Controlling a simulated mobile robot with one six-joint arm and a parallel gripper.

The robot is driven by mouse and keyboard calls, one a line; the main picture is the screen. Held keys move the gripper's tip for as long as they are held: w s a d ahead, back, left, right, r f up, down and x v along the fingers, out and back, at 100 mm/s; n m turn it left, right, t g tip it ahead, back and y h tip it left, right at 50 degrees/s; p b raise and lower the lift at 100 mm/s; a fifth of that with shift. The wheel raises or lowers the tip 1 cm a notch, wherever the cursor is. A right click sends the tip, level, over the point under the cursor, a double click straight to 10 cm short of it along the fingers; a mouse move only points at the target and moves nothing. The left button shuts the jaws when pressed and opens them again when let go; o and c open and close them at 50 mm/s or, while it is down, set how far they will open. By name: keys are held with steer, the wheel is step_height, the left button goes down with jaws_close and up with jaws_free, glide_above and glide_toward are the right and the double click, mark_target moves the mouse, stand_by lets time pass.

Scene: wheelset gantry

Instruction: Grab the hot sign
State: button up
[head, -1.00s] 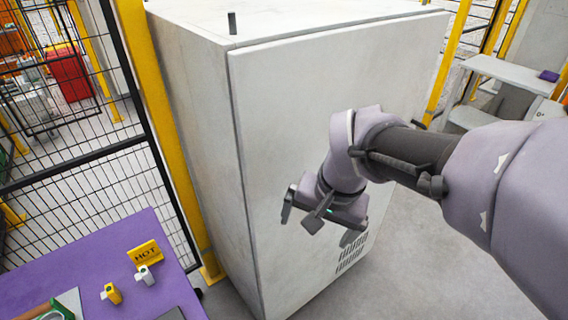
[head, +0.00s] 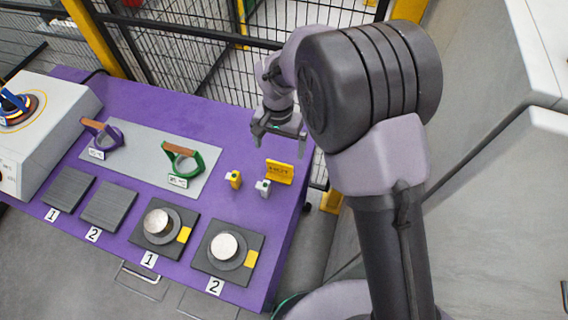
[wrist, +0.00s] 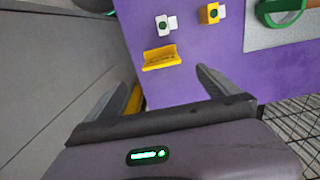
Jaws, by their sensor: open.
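The yellow hot sign (head: 279,172) stands on the purple table (head: 225,120) near its right edge. It also shows in the wrist view (wrist: 161,58), just beyond my fingertips and between their lines. My gripper (head: 280,143) is open and empty, above the table's far right part and behind the sign in the head view. In the wrist view the two fingers (wrist: 163,80) are spread wide, and the sign is apart from both.
A yellow tag (head: 234,179) and a white tag (head: 263,187) stand close to the sign. Purple and green handled tools (head: 183,160) lie on a grey mat. A mesh fence (head: 200,65) runs behind the table. A grey cabinet (head: 450,130) stands to the right.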

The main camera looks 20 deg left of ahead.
steer(key=b, duration=0.2)
glide_above(280, 174)
steer(key=f, duration=0.8)
steer(key=shift+s+f, duration=0.1)
steer(key=shift+s, duration=0.1)
steer(key=f, duration=0.1)
steer(key=f+b, duration=0.1)
steer(key=f, duration=0.3)
steer(key=shift+w+a+f+b, duration=0.15)
steer(key=shift+w+f+b, duration=0.05)
steer(key=shift+w+b, duration=0.15)
steer(key=shift+s+r, duration=0.1)
steer(key=shift+r, duration=0.05)
steer(key=shift+c, duration=0.7)
steer(key=c, duration=1.2)
